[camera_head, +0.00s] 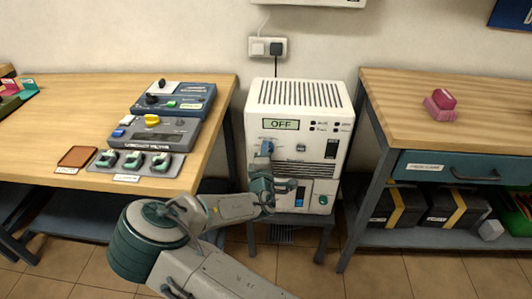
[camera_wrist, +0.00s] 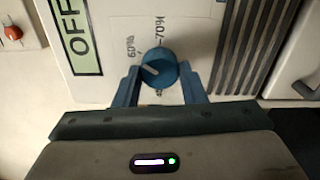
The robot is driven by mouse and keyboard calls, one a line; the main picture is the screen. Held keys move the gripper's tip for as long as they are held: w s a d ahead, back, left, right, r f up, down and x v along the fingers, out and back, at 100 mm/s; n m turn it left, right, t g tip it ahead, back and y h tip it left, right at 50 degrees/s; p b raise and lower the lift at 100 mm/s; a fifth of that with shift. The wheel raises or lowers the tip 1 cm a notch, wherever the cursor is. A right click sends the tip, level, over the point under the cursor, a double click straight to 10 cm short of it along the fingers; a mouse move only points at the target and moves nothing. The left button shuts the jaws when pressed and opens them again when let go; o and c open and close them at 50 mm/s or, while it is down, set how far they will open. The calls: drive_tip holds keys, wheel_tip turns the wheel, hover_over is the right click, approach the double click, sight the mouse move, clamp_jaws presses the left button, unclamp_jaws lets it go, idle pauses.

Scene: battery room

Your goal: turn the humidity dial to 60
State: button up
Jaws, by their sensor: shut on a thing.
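The humidity dial (camera_wrist: 158,68) is a round blue knob on the front of a white cabinet (camera_head: 299,96). In the wrist view its white pointer line aims left and slightly up, toward the side of the "60%" mark (camera_wrist: 131,46); I cannot tell if it is exactly on it. The "70%" mark (camera_wrist: 160,28) is above the dial. My gripper (camera_wrist: 158,84) is shut on the dial, one blue finger on each side. The cabinet's display (camera_head: 281,125) reads OFF.
A wooden table (camera_head: 60,120) with control boxes (camera_head: 174,99) stands left. A workbench (camera_head: 415,97) with a pink block (camera_head: 440,104) and a blue drawer (camera_head: 455,167) stands right. My arm reaches up from below. A wall socket (camera_head: 267,47) is above the cabinet.

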drive_tip(key=shift+f+n, duration=0.1)
drive_tip(key=shift+n, duration=0.2)
drive_tip(key=o, duration=1)
drive_tip(key=s+p, duration=0.1)
drive_tip(key=s, duration=1.3)
drive_tip(key=shift+a, duration=0.25)
drive_tip(key=shift+w, duration=0.1)
